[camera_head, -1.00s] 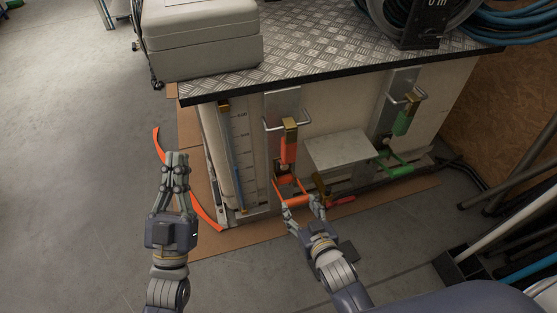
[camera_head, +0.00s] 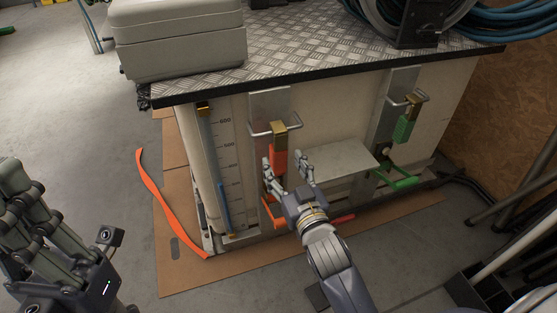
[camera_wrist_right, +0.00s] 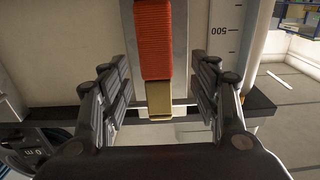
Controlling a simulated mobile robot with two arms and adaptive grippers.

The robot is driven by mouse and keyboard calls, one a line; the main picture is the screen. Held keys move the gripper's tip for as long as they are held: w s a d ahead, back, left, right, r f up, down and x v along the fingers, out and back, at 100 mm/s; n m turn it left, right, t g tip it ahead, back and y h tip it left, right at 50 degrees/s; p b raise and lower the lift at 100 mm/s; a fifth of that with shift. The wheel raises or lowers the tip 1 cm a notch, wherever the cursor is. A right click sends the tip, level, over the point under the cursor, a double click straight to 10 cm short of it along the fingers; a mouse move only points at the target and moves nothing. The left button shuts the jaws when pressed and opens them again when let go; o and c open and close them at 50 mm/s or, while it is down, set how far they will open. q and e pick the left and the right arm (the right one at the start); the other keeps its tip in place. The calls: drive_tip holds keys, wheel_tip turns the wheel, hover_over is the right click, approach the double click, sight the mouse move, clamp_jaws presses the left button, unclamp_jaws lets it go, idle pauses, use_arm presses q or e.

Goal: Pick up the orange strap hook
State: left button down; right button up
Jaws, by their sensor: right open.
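The orange strap hook (camera_head: 279,137) is a brass-coloured hook with an orange strap below it. It hangs on a metal bar on the left bracket of the pale box. In the right wrist view, the hook (camera_wrist_right: 159,98) and its strap (camera_wrist_right: 153,40) show between the fingers. My right gripper (camera_head: 286,161) is open, one finger to each side of the strap. In the wrist view both fingers of the gripper (camera_wrist_right: 160,85) stand apart from it, with gaps. My left gripper (camera_head: 20,180) is at the left edge, away from the box; its finger gap is unclear.
A green strap hook (camera_head: 404,130) hangs on the right bracket. A light grey shelf (camera_head: 340,160) sticks out between the brackets. The tread-plate top (camera_head: 300,45) overhangs above. A loose orange strap (camera_head: 165,205) lies on the cardboard at left. Pipes (camera_head: 500,250) lie at right.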

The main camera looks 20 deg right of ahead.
sight(281, 157)
drive_tip(key=shift+w+d+f+b, duration=0.1)
drive_tip(key=shift+w+b, duration=0.6)
drive_tip(key=shift+w, duration=0.7)
drive_tip(key=shift+w+f+b, duration=0.1)
drive_tip(key=shift+w+b, duration=0.6)
drive_tip(key=shift+w, duration=0.65)
drive_tip(key=shift+r, duration=0.1)
drive_tip(key=c, duration=1.3)
